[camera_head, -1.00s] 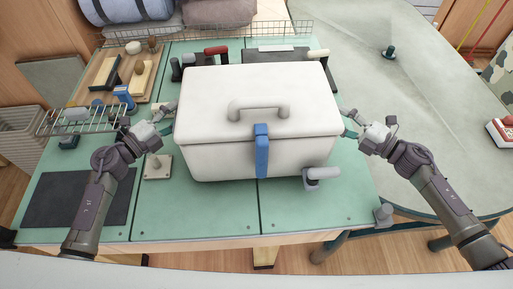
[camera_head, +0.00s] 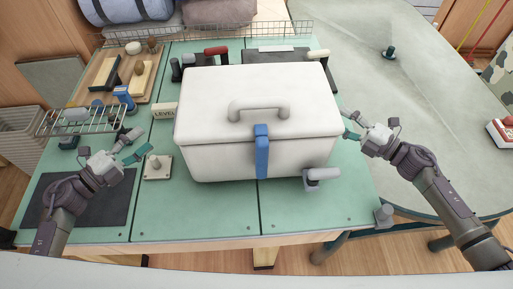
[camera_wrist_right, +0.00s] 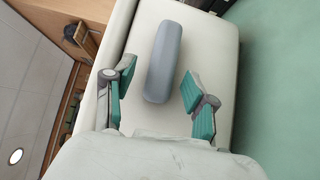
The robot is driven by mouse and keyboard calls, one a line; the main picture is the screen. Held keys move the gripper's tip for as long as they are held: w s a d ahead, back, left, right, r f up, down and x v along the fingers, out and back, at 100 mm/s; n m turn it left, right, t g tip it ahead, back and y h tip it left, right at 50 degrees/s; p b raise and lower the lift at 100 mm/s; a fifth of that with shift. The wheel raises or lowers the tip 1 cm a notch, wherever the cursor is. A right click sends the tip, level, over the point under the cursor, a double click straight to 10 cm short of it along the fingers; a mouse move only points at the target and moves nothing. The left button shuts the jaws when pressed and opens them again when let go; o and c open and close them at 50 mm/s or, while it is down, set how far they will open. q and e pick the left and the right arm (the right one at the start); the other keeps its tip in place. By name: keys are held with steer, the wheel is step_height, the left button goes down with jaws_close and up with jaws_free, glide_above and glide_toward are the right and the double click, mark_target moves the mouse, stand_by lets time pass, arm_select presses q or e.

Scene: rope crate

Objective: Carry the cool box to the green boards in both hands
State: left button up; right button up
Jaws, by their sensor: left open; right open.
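The white cool box (camera_head: 220,150) sits upright on the green boards (camera_head: 190,215), lid shut, with a blue latch (camera_head: 262,155) in front and a grey handle on the lid. My left gripper (camera_head: 133,145) is open and empty, to the left of the box and clear of it. My right gripper (camera_head: 348,123) is open close to the box's right side. In the right wrist view its fingers (camera_wrist_right: 152,95) stand either side of the grey side handle (camera_wrist_right: 164,62); whether they touch it I cannot tell. The box's left side handle is hidden.
A block marked LEVEL (camera_head: 164,111) and a small post on a plate (camera_head: 157,167) stand left of the box. A grey clamp (camera_head: 320,178) is at its front right. A wire rack (camera_head: 82,121) and a dark mat (camera_head: 105,205) lie at left. A grey-green table (camera_head: 420,90) is at right.

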steer(key=v, duration=1.1)
steer(key=shift+s+d, duration=0.1)
steer(key=shift+s, duration=0.1)
